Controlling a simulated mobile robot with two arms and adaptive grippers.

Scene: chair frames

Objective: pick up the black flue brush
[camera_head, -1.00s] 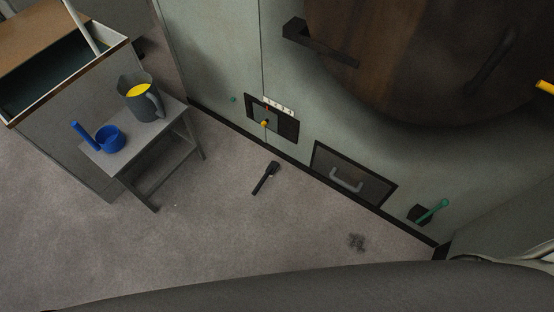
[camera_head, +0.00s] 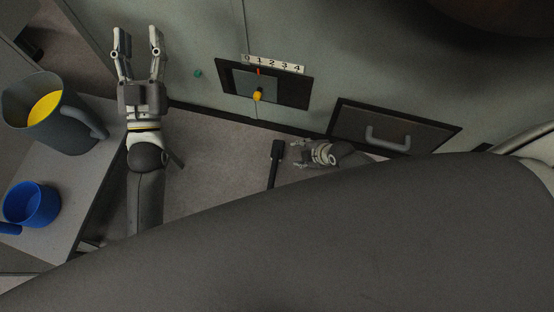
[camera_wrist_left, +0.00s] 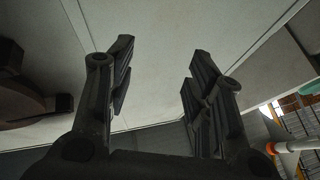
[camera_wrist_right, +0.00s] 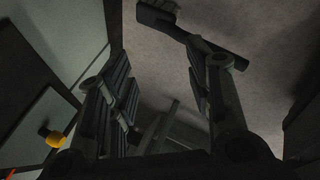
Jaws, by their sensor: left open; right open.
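The black flue brush (camera_head: 276,160) lies on the floor near the foot of the boiler front. Its lower end in the head view meets the edge of my own dark body. My right gripper (camera_head: 297,154) is open, just right of the brush with its fingers pointing towards it. In the right wrist view the brush (camera_wrist_right: 172,22) crosses the top, beyond the fingertips and partly behind one finger; the open jaws (camera_wrist_right: 160,55) hold nothing. My left gripper (camera_head: 136,38) is open and empty, raised before the panel on the left; its jaws (camera_wrist_left: 160,55) show empty in the left wrist view.
A small table (camera_head: 75,198) at the left bears a grey jug (camera_head: 40,125) with yellow inside and a blue cup (camera_head: 33,203). The green-grey wall has a numbered slot plate with a yellow knob (camera_head: 258,96) and a dark drawer with a handle (camera_head: 388,140). Some floor beside the brush is clear.

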